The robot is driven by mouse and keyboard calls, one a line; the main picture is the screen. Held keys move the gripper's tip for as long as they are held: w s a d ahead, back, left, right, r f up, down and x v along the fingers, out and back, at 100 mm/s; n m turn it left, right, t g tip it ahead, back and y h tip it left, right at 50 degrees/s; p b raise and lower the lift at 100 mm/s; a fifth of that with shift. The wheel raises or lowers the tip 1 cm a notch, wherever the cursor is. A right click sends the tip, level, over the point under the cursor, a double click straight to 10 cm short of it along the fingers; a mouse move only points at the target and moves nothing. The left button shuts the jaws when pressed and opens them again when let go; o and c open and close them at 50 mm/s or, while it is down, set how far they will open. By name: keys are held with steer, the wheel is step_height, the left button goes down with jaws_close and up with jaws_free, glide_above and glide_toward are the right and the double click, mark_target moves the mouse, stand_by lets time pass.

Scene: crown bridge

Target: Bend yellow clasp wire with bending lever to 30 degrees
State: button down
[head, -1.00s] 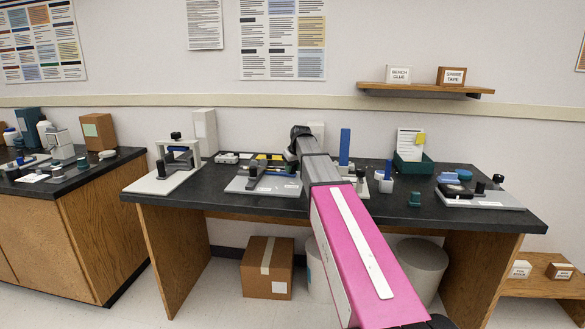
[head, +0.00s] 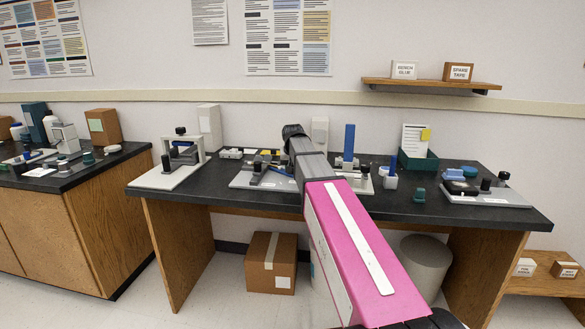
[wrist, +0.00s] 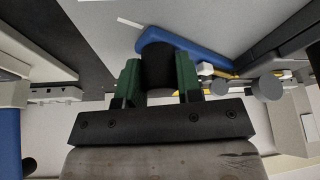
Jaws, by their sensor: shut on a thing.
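My gripper (wrist: 158,74) has its green fingers on both sides of a black upright knob (wrist: 159,62) and is shut on it. The yellow clasp wire (wrist: 222,73) shows beside grey round pegs (wrist: 267,87), partly hidden by the lever, a white piece and my gripper. Its bend angle cannot be read. In the head view, the bending plate (head: 246,180) lies on the black bench, partly behind my arm, and my fingertips are hard to make out.
A press-like stand (head: 178,160) is left of the plate. To the right are a blue upright block (head: 349,143), a white holder (head: 390,180), a small green piece (head: 419,194) and another grey plate (head: 485,198). Bare bench top lies along the front edge.

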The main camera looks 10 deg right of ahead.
steer(key=c, duration=0.8)
jaws_free()
steer(key=shift+r, duration=0.1)
steer(key=v, duration=1)
steer(key=shift+s+r, duration=0.1)
steer(key=shift+r, duration=0.2)
